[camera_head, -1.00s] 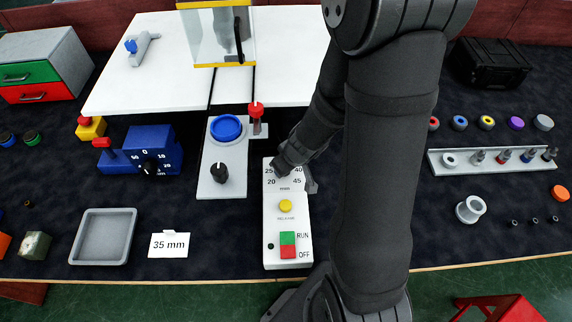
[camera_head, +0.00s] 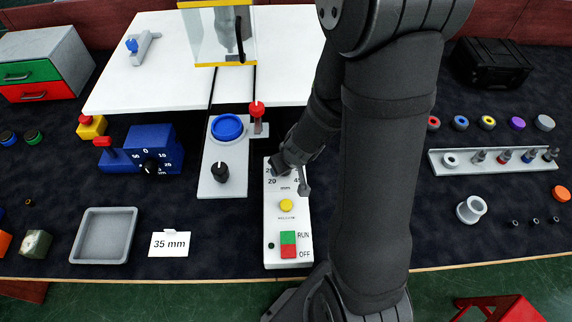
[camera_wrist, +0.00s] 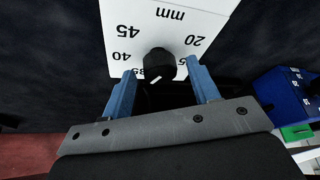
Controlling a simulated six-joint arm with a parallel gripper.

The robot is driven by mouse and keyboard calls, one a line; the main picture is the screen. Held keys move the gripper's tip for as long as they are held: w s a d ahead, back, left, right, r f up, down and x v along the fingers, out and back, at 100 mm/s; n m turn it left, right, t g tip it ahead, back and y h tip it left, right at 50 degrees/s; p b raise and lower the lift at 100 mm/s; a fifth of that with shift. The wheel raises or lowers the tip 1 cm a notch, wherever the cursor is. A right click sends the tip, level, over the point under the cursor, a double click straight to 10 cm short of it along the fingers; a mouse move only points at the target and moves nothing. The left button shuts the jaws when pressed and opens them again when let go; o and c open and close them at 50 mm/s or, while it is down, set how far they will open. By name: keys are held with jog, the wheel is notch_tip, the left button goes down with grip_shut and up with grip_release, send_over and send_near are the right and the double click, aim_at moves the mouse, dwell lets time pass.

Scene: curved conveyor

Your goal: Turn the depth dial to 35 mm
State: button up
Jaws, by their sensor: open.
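The depth dial is a black knob (camera_wrist: 159,64) with a white mark, on a white control panel (camera_head: 270,225) printed with 20, 25, 40, 45 and mm. In the wrist view the mark points down-left, near a partly covered 35. My gripper (camera_wrist: 161,74) is open, with one blue-grey finger on each side of the knob; I cannot tell whether they touch it. In the head view my gripper (camera_head: 290,172) covers the knob and part of the scale. A white card (camera_head: 170,244) reads 35 mm.
The panel also carries a yellow button (camera_head: 286,206) and a green and red RUN/OFF switch (camera_head: 288,244). Left of it stands a plate (camera_head: 210,182) with a black knob and blue disc. A grey tray (camera_head: 103,262) lies at the front left.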

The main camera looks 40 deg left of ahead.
jog(key=shift+r, duration=0.1)
jog(key=shift+s+d+r, duration=0.1)
jog(key=shift+d+r, duration=0.1)
jog(key=shift+r, duration=0.45)
jog(key=v, duration=1.6)
jog(key=shift+s+d+f, duration=0.1)
jog(key=shift+f, duration=0.1)
jog(key=shift+x, duration=7.25)
jog(key=shift+r, duration=0.2)
